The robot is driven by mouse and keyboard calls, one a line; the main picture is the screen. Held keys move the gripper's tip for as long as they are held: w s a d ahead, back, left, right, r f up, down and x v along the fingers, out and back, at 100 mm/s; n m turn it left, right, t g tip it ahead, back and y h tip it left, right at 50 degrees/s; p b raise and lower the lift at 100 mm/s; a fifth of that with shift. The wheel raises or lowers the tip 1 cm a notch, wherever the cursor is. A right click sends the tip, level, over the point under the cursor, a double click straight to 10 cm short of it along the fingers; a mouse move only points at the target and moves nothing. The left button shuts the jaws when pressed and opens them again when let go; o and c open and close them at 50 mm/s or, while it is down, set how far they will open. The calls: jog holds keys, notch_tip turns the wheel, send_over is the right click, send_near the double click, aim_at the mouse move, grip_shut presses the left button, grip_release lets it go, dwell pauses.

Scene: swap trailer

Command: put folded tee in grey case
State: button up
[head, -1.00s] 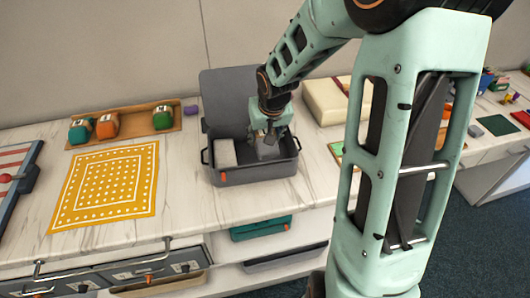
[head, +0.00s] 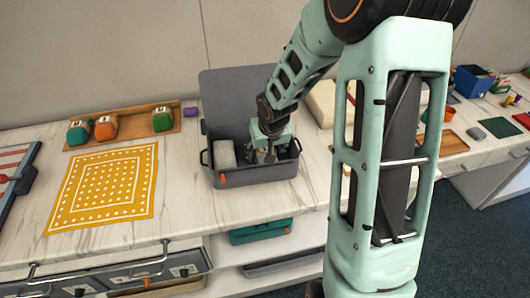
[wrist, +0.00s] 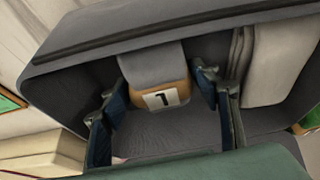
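The grey case (head: 255,170) stands on the marble counter with its lid (head: 232,98) raised. A pale folded block (head: 226,153) lies in its left part; it also shows in the wrist view (wrist: 280,65). My gripper (head: 268,155) reaches down into the right part of the case. In the wrist view its dark blue fingers (wrist: 160,105) are spread apart. Between and beyond them sits a grey folded bundle (wrist: 150,65) with a tan band and a label "1", resting near the case wall. I cannot tell for certain which of the two is the tee.
A tray (head: 140,131) with teal, orange and green bundles lies at the back left. A yellow patterned cloth (head: 108,188) lies flat left of the case. A cream box (head: 320,103) stands right of the case. A blue bin (head: 473,80) is at far right.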

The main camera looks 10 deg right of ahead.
jog(key=shift+o, duration=0.3)
jog(key=shift+r+p, duration=0.3)
jog(key=p+v, duration=0.3)
jog(key=v, duration=0.8)
jog(key=shift+s+r, duration=0.15)
jog(key=shift+r, duration=0.2)
